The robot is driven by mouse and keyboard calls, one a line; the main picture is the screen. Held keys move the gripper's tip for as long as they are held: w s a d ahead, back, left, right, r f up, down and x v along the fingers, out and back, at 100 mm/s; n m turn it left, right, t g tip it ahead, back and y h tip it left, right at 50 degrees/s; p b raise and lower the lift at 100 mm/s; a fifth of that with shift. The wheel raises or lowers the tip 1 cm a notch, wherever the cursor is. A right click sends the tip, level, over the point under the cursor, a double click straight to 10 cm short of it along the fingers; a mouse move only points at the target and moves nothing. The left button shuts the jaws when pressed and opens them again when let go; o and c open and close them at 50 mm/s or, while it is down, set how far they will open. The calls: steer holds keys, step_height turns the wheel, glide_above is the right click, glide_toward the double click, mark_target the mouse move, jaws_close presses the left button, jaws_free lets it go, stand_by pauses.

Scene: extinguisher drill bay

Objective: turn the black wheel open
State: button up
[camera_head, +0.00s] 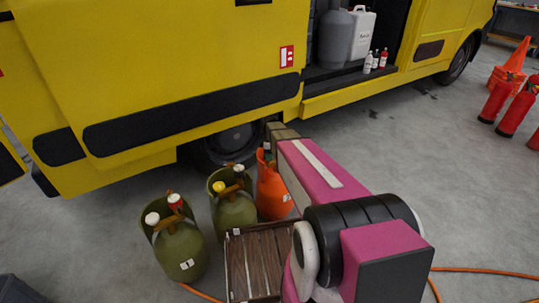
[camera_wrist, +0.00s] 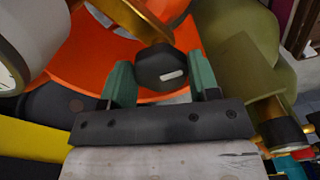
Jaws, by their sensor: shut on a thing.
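The black wheel (camera_wrist: 160,68) sits on a brass valve stem in front of the orange cylinder's collar in the wrist view. It has a small pale mark on its face. My gripper (camera_wrist: 160,80) is shut on it, with one green finger at each side of the wheel. The orange cylinder (camera_head: 272,195) stands upright beside the yellow vehicle in the head view. My pink arm reaches over to its top, and there my fingers and the black wheel are hidden.
Green cylinders (camera_head: 180,252) with coloured knobs stand left of the orange one. A wooden crate (camera_head: 258,262) is in front. The yellow vehicle (camera_head: 190,60) is close behind. Red extinguishers (camera_head: 516,108) are at right; an orange hose (camera_head: 475,270) lies on the floor. Open floor lies right.

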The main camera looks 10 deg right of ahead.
steer(key=o, duration=0.9)
steer(key=shift+r, duration=0.1)
step_height(320, 180, up, 11)
steer(key=shift+f, duration=0.15)
steer(key=s+m, duration=0.5)
steer(key=s, duration=0.2)
steer(key=s+f+m, duration=0.1)
steer(key=s+m, duration=0.4)
steer(key=s, duration=0.3)
steer(key=s+m, duration=0.5)
steer(key=s, duration=0.3)
steer(key=shift+s+a+f, duration=0.1)
steer(key=shift+s+f, duration=0.1)
steer(key=shift+f, duration=0.2)
